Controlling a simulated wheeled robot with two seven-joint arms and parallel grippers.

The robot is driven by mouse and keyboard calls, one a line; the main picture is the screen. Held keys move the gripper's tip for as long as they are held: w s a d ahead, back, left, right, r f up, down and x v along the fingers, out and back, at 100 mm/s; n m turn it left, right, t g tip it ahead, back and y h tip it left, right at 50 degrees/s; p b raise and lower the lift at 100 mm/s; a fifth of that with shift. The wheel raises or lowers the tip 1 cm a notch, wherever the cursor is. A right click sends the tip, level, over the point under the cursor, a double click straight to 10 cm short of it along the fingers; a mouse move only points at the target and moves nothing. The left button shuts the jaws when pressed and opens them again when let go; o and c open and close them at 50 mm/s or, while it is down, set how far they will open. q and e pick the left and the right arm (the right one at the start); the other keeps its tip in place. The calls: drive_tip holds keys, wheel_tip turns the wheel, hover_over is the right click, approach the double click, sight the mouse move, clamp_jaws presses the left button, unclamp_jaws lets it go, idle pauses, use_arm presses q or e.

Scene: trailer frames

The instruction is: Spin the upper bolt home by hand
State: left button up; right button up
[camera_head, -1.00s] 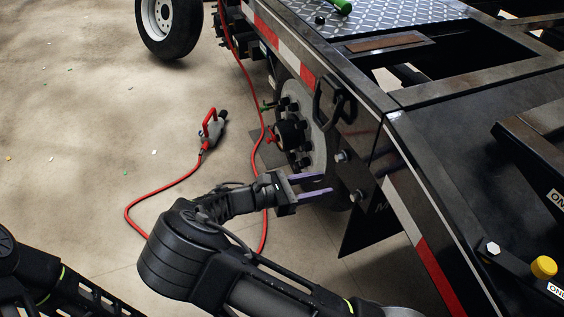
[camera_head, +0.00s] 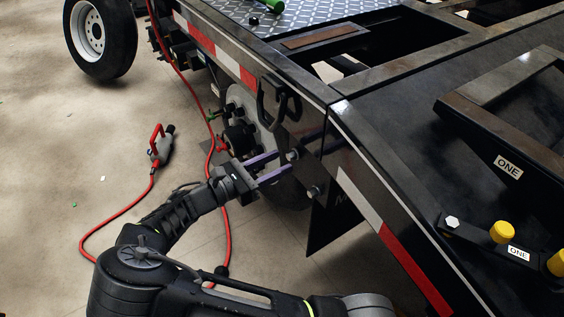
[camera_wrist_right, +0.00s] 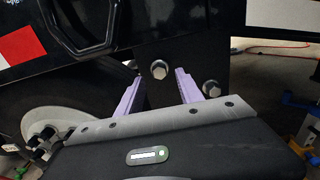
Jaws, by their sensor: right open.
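The upper bolt (camera_head: 292,154) has a silver hex head and sticks out of the black trailer frame (camera_head: 335,150). The lower bolt (camera_head: 314,191) sits below it and to the right. My right gripper (camera_head: 280,166) is open, its two purple fingers pointing at the frame by the upper bolt. In the right wrist view the upper bolt (camera_wrist_right: 158,69) shows in the gap between the fingertips (camera_wrist_right: 158,75), and the lower bolt (camera_wrist_right: 211,88) lies just outside the right finger. I cannot tell whether a finger touches the upper bolt. My left gripper is out of view.
A wheel hub (camera_head: 240,138) with a disc is behind the gripper. A black hook-like bracket (camera_head: 268,103) hangs above it. A red hose (camera_head: 108,228) runs over the floor to a grey and red tool (camera_head: 162,146). A spare tyre (camera_head: 100,40) stands at the back left.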

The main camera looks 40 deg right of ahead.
drive_tip(key=shift+d, duration=1.1)
drive_tip(key=shift+c, duration=0.3)
clamp_jaws()
